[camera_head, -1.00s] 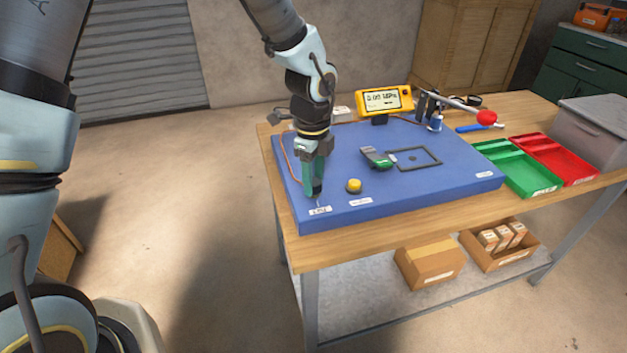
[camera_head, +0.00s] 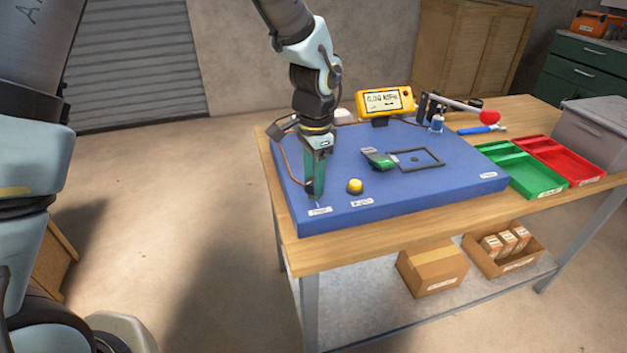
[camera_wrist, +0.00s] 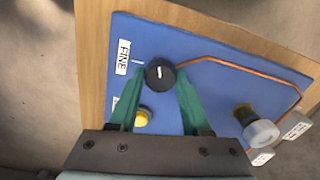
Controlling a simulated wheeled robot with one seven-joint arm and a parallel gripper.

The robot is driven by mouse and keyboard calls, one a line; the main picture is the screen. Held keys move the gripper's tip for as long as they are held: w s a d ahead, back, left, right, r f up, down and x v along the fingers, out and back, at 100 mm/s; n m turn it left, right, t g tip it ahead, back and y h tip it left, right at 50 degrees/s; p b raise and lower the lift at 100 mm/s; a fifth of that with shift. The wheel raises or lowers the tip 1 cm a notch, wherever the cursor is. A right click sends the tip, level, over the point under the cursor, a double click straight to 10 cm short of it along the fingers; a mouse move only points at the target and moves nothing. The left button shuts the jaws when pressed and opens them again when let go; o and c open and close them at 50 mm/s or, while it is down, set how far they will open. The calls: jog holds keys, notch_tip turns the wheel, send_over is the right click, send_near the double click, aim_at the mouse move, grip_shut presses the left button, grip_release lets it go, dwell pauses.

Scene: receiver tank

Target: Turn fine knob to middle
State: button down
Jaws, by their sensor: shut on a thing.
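The fine knob is a round black knob (camera_wrist: 160,73) with a white pointer line, beside a white label reading FINE (camera_wrist: 123,57) in the wrist view. Its pointer is nearly lined up with the picture's vertical. A thin white mark lies on the panel beside the knob, toward the label. My gripper (camera_wrist: 161,84) has its two green fingers on either side of the knob, shut on it. In the head view my gripper (camera_head: 313,190) points down at the front left of the blue panel (camera_head: 440,188), and its fingers mostly hide the knob.
A yellow button (camera_head: 355,186) sits just right of my gripper. A yellow gauge (camera_head: 385,101) stands at the back. A green-and-grey device (camera_head: 378,158) lies near a black square outline (camera_head: 422,160). Green (camera_head: 540,185) and red (camera_head: 575,170) trays stand at right.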

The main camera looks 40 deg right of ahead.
jog(key=n+b, duration=0.1)
jog(key=n, duration=0.5)
jog(key=shift+n, duration=0.3)
jog(key=n, duration=0.3)
jog(key=shift+n, duration=2.1)
jog(key=shift+c, duration=1.8)
grip_release()
jog(key=shift+r, duration=0.1)
notch_tip(320, 180, up, 11)
jog(key=b, duration=0.1)
jog(key=shift+d, duration=0.2)
